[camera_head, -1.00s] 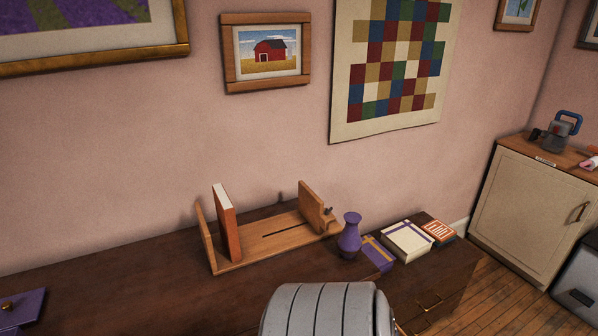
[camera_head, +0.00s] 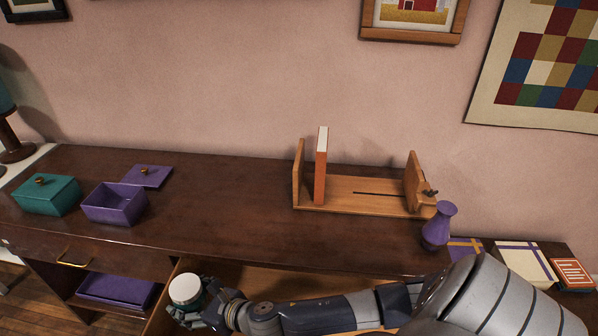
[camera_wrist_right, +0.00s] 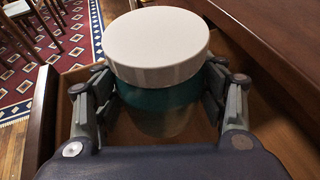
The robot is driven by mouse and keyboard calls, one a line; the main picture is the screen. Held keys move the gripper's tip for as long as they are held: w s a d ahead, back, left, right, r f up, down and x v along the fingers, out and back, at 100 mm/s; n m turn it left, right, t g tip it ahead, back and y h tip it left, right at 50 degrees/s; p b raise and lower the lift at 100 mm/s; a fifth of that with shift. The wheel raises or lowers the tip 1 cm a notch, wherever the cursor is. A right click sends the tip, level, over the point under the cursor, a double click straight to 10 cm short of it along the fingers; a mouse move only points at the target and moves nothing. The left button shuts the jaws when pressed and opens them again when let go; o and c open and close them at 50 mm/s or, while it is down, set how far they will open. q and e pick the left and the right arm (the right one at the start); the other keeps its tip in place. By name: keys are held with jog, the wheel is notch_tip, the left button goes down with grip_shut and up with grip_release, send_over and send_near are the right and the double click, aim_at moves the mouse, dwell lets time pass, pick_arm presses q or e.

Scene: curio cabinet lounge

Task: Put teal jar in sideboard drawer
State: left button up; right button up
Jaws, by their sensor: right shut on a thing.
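The teal jar (camera_head: 185,289) has a white lid, which hides most of its body in the head view. In the right wrist view its wide white lid and teal band (camera_wrist_right: 158,100) show, with a paler lower part. My right gripper (camera_head: 192,308) is shut on the jar, one finger on each side below the lid. The sideboard drawer (camera_head: 252,276) is pulled open, and the jar is over its left part, upright. I cannot tell whether the jar touches the drawer floor. My left gripper is not in view.
On the sideboard top (camera_head: 230,200) are a teal box (camera_head: 47,196), an open purple box (camera_head: 114,205), its lid (camera_head: 147,176), a wooden book rack (camera_head: 350,194) and a purple vase (camera_head: 438,228). A purple bin (camera_head: 115,290) sits in the shelf below. A patterned rug (camera_wrist_right: 40,55) lies beyond.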

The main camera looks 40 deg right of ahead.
jog(key=shift+w+d+f, duration=0.1)
jog(key=shift+w+f, duration=0.1)
jog(key=shift+f, duration=0.55)
notch_tip(320, 180, down, 5)
jog(key=shift+f+b, duration=0.2)
jog(key=shift+b, duration=0.8)
jog(key=shift+f, duration=0.6)
notch_tip(320, 180, down, 3)
jog(key=shift+f+b, duration=0.2)
jog(key=shift+b, duration=0.8)
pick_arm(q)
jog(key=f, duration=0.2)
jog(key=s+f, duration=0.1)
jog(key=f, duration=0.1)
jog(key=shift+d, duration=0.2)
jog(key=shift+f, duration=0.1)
